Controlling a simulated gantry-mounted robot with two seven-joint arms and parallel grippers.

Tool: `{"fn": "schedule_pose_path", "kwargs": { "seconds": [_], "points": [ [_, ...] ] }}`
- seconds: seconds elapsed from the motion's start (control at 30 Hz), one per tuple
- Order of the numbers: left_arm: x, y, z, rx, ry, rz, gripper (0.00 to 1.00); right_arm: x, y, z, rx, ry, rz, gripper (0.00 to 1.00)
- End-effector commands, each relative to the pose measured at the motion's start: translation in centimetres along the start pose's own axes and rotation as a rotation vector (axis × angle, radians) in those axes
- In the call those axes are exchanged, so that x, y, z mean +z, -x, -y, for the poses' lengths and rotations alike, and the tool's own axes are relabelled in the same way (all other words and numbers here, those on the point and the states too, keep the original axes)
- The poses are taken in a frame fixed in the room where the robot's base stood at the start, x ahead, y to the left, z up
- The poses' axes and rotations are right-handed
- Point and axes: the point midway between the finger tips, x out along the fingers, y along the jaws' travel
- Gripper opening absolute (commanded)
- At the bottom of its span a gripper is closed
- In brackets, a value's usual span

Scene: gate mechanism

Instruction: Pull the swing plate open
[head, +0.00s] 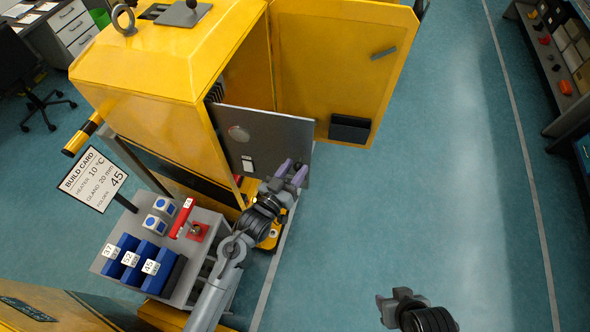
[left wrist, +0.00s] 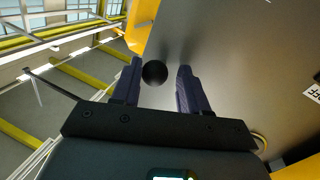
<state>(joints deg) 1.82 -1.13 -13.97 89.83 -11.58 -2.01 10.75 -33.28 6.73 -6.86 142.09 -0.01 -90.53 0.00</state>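The grey swing plate (head: 264,140) stands in the front opening of the yellow cabinet, its right edge swung out from the frame. It fills much of the left wrist view (left wrist: 235,60). A round black knob (left wrist: 155,72) shows between the fingertips of my left gripper (left wrist: 159,75), nearer the left finger, with a clear gap to the right finger. In the head view my left gripper (head: 293,173) is at the plate's lower right, hiding the knob. It is open. My right gripper (head: 392,303) is away at the bottom right; its fingers are unclear.
The yellow cabinet door (head: 345,60) stands wide open to the right, with a black pocket (head: 350,129). A grey bench (head: 190,270) with blue labelled blocks (head: 120,255), a red-handled part (head: 184,217) and a build card (head: 93,181) is at lower left.

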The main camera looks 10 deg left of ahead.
Motion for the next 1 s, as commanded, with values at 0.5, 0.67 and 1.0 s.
{"fn": "schedule_pose_path", "kwargs": {
  "seconds": [0.5, 0.67, 1.0],
  "points": [
    [-0.5, -0.1, -0.2, 0.003, 0.000, -0.002, 0.41, 0.0, -0.2, 0.1, -0.001, -0.001, -0.001, 0.43],
    [-2.2, 0.0, -0.5, 0.002, 0.000, -0.004, 0.41, 0.2, -0.7, 0.0, 0.002, 0.003, -0.001, 0.43],
    [-5.6, 0.1, -6.1, 0.005, 0.005, -0.003, 0.41, 0.7, -2.3, -0.1, 0.006, 0.008, -0.001, 0.43]
  ]
}}
